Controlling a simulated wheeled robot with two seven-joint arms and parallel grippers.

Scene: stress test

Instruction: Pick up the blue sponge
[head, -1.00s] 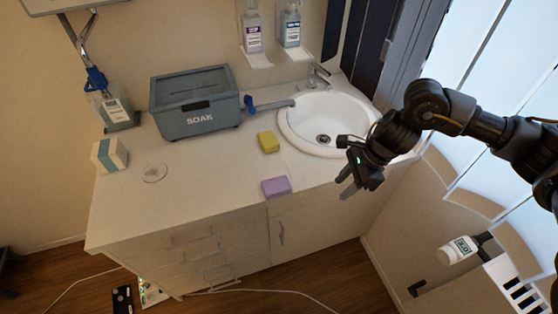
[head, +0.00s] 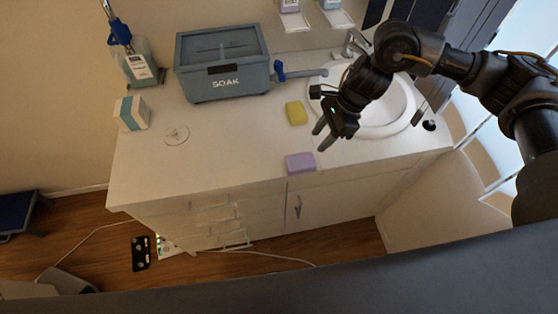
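No sponge in view looks clearly blue. A yellow sponge (head: 296,112) lies on the white counter (head: 225,160) left of the sink. A lavender-purple sponge (head: 300,163) lies near the counter's front edge. My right gripper (head: 322,135) comes in from the right, with its fingers apart and nothing between them. In the picture it is between the sponges, slightly right of both, and appears to be above the counter. My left gripper is out of view.
A grey SOAK box (head: 222,84) with a blue-handled tap stands at the back. The white sink (head: 385,112) is partly behind my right arm. A teal-white carton (head: 131,113) and a bottle (head: 140,68) stand at left. Counter between carton and sponges is mostly clear.

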